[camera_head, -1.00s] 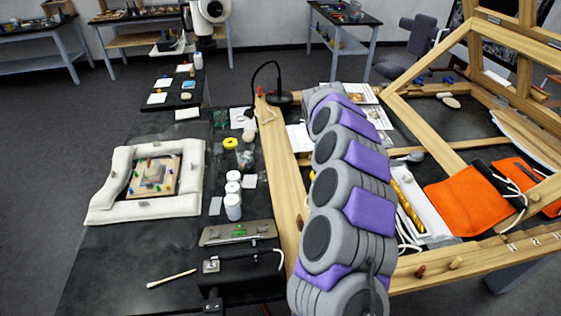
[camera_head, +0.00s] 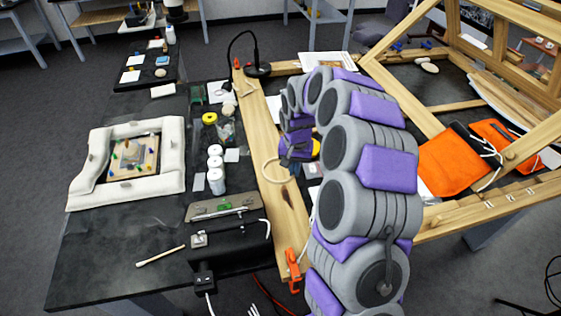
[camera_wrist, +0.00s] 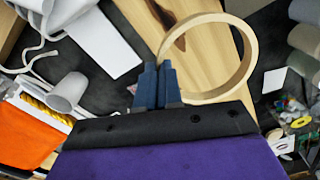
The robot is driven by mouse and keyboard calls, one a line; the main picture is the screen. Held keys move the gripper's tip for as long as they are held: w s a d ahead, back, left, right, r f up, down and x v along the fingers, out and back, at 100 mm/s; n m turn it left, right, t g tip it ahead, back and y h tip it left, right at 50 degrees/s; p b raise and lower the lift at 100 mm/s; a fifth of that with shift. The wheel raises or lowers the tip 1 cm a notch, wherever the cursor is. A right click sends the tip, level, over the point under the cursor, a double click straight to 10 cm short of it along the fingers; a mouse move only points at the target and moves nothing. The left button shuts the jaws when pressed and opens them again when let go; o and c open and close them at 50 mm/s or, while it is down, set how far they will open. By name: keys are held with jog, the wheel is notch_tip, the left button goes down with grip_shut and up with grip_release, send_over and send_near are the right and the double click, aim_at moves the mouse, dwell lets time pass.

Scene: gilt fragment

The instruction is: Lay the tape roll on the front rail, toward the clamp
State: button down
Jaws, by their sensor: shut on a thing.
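The tape roll is a thin tan ring (camera_head: 265,169), over the wooden rail (camera_head: 286,205) about midway along it. In the wrist view my gripper (camera_wrist: 160,72) has its blue fingers close together at the left side of the tape roll (camera_wrist: 234,87), shut on its band. The roll overlaps the rail (camera_wrist: 196,45) in that view; I cannot tell whether they touch. In the head view my gripper (camera_head: 293,158) is partly hidden by my own arm. The orange clamp (camera_head: 293,266) is at the near end of the rail.
A black lamp (camera_head: 256,70) stands at the rail's far end. An orange pouch (camera_head: 452,163) lies right. The rail near the clamp is bare.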

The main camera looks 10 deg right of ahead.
aim_at(294, 191)
notch_tip(294, 191, down, 9)
jog(key=shift+d+r+b, duration=0.1)
jog(key=shift+r+b, duration=0.05)
jog(key=shift+b, duration=0.7)
jog(key=shift+r, duration=0.1)
jog(key=c, duration=1.3)
grip_release()
notch_tip(294, 191, up, 12)
jog(key=p, duration=0.2)
jog(key=shift+r+p, duration=0.1)
jog(key=shift+p, duration=0.25)
